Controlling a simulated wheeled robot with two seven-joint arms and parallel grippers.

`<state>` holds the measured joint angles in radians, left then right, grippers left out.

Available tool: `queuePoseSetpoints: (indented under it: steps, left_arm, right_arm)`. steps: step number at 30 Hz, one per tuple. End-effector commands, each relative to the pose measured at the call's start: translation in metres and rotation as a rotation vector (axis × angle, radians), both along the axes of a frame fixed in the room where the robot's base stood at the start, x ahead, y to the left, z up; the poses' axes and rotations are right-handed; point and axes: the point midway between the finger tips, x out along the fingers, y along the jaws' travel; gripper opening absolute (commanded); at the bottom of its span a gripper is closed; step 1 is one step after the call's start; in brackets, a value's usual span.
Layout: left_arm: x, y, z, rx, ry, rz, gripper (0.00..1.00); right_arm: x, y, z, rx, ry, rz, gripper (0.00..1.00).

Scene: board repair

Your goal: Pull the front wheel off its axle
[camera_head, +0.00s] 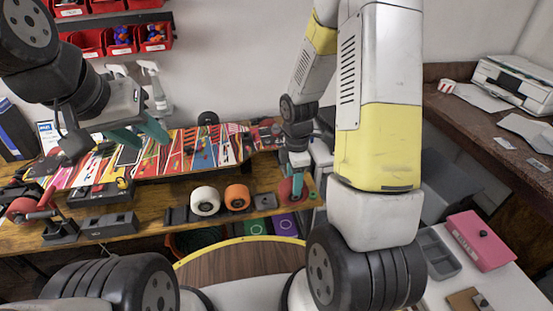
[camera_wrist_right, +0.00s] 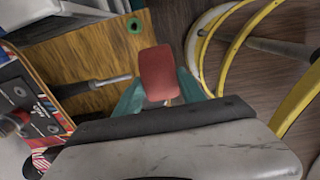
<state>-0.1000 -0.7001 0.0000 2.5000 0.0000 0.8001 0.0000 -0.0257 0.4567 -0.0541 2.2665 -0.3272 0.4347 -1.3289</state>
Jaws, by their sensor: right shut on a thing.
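The skateboard (camera_head: 190,155), with a red and multicoloured deck, lies across the bench. My right gripper (camera_wrist_right: 159,90) is shut on a red wheel (camera_wrist_right: 158,72), held between its teal fingers. The wheel also shows in the head view (camera_head: 291,189) at the board's right end, near the bench edge. In the wrist view, a bare metal rod (camera_wrist_right: 117,80) points at the wheel from the left. Its tip is by the left finger; I cannot tell whether they touch. My left gripper (camera_head: 142,132) is open and empty above the left part of the board.
A white wheel (camera_head: 205,201) and an orange wheel (camera_head: 237,198) stand at the bench front. Another red wheel (camera_head: 20,209) is at the far left. A yellow ring (camera_wrist_right: 240,40) is close to the right gripper. Red bins (camera_head: 120,40) hang behind.

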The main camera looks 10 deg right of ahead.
Motion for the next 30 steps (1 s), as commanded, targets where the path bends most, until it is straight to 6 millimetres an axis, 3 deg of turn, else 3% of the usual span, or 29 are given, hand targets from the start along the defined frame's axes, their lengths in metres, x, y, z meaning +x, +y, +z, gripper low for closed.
queuePoseSetpoints:
  steps: [21,30]
  left_arm:
    - [0.0,0.0,0.0,0.0,0.0,0.0,0.36]
    - [0.0,0.0,0.0,0.0,0.0,0.0,0.36]
  right_arm:
    - [-0.036,-0.001,0.043,0.0,-0.002,0.0,0.05]
    - [-0.04,-0.001,0.046,0.0,0.0,0.001,0.05]
